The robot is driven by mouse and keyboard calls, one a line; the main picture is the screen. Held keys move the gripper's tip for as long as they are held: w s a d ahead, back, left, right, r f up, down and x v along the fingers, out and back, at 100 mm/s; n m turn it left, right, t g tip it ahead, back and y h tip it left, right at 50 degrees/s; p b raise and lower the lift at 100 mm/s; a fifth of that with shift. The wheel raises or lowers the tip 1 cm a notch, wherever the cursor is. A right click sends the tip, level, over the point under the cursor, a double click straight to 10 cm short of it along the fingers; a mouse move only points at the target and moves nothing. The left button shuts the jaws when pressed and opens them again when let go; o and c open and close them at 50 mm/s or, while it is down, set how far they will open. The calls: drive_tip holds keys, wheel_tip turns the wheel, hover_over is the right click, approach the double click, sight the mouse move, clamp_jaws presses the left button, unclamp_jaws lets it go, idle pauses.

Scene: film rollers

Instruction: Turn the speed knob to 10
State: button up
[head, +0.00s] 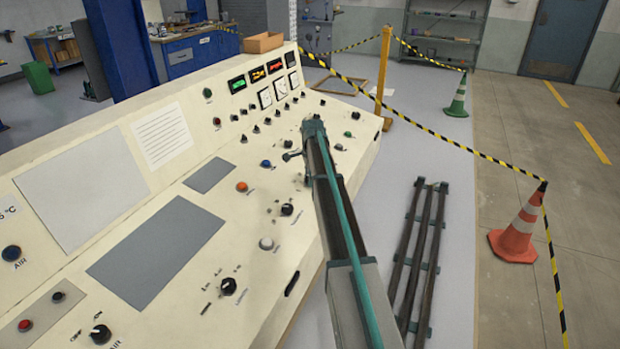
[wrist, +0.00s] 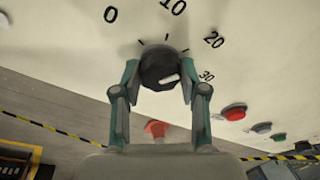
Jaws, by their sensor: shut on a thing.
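The speed knob (wrist: 158,66) is a round black knob on the cream panel, seen in the wrist view. The numbers 0, 10, 20 and 30 are printed in an arc around it. A white mark shows on the knob, on its lower right side, towards the 30. My gripper (wrist: 161,75) is shut on the knob, with one teal finger against each side. In the head view my arm reaches over the right part of the console, and the gripper end (head: 293,155) is at the panel. The knob cannot be made out there.
The sloped console (head: 150,195) carries several other knobs and buttons, including a red button (wrist: 234,112) near the held knob. Dark rollers on a rack (head: 415,260) are on the floor at right. A traffic cone (head: 517,235) and striped tape stand beyond them.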

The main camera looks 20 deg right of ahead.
drive_tip(key=n+b, duration=0.1)
drive_tip(key=n, duration=0.3)
drive_tip(key=shift+s+f+n+t, duration=0.1)
drive_tip(key=shift+s+n+t, duration=0.05)
drive_tip(key=shift+n+t, duration=0.2)
drive_tip(key=shift+n+t+b, duration=0.45)
drive_tip(key=shift+n+b, duration=0.3)
drive_tip(key=shift+n, duration=1.7)
drive_tip(key=o, duration=1.1)
drive_tip(key=shift+o, duration=0.2)
drive_tip(key=v, duration=1.2)
drive_tip(key=shift+d, duration=0.2)
drive_tip(key=shift+s, duration=0.1)
